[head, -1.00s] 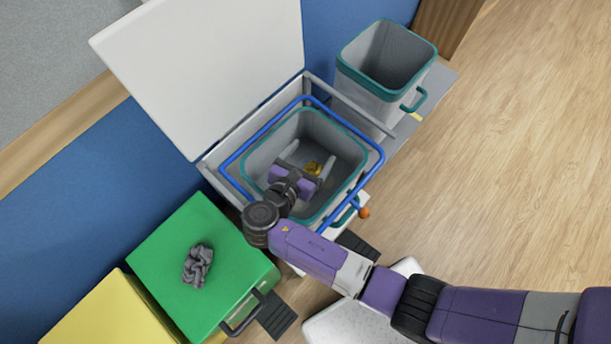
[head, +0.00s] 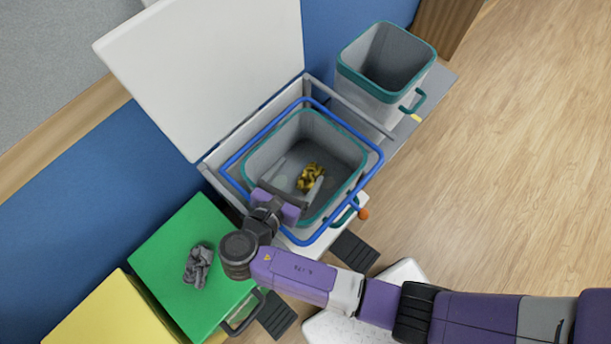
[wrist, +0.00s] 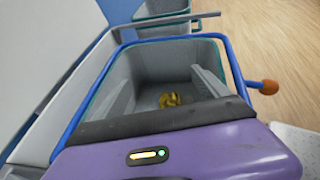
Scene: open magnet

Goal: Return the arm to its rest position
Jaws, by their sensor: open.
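My purple gripper (head: 296,186) is at the near left rim of the grey bin with a teal rim (head: 338,141). Its two light grey fingers are apart with nothing between them, reaching over the bin opening. In the wrist view the open fingers (wrist: 168,90) frame the bin's inside. A yellow and dark crumpled thing (head: 310,177) lies on the bin floor, apart from the fingers; it also shows in the wrist view (wrist: 170,99). My arm stretches in from the lower right.
A blue frame (head: 235,152) with an orange knob (head: 363,214) surrounds the bin. A white lid (head: 205,70) stands open behind. A second grey bin (head: 385,65) stands at upper right. A green box (head: 180,255) bears a grey crumpled thing (head: 198,265). A yellow box (head: 100,318) is beside it.

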